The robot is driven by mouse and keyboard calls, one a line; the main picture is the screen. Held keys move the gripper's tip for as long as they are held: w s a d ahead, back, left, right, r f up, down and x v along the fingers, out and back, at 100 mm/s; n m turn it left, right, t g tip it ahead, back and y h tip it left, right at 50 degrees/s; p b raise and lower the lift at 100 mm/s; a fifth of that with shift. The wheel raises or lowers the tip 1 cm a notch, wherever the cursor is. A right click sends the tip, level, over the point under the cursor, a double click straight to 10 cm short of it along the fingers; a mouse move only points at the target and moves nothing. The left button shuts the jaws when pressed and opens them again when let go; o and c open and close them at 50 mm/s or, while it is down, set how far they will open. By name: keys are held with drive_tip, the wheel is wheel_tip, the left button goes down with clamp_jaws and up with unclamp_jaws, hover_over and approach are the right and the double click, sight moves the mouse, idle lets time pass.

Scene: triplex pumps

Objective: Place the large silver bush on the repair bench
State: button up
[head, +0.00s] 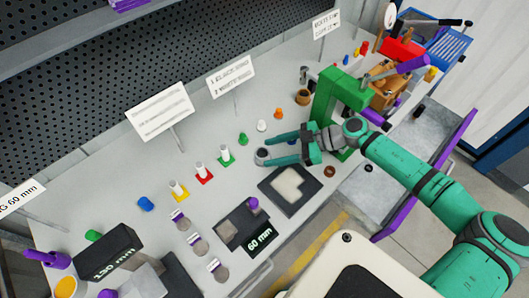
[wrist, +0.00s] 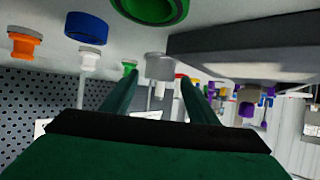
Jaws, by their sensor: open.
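A silver-grey bush (head: 262,153) stands on the long grey bench (head: 205,135), at the fingertips of my gripper (head: 271,149) in the head view. In the wrist view the silver bush (wrist: 160,67) shows as a short cylinder between the tips of the two green fingers (wrist: 157,84). My gripper is open, its fingers spread either side of the bush; I cannot tell whether they touch it. The pictures do not label which surface is the repair bench; a lower grey surface (head: 375,193) with a purple edge lies to the right.
A green stand (head: 332,98) rises close behind my gripper. A black pad with a pale square (head: 287,187) and a 60 mm block (head: 261,239) lie in front. Small coloured bushes, including a green one (head: 243,139) and a white one (head: 261,126), stand nearby.

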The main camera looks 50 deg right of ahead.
drive_tip(key=v, duration=0.8)
drive_tip(key=shift+w, duration=0.1)
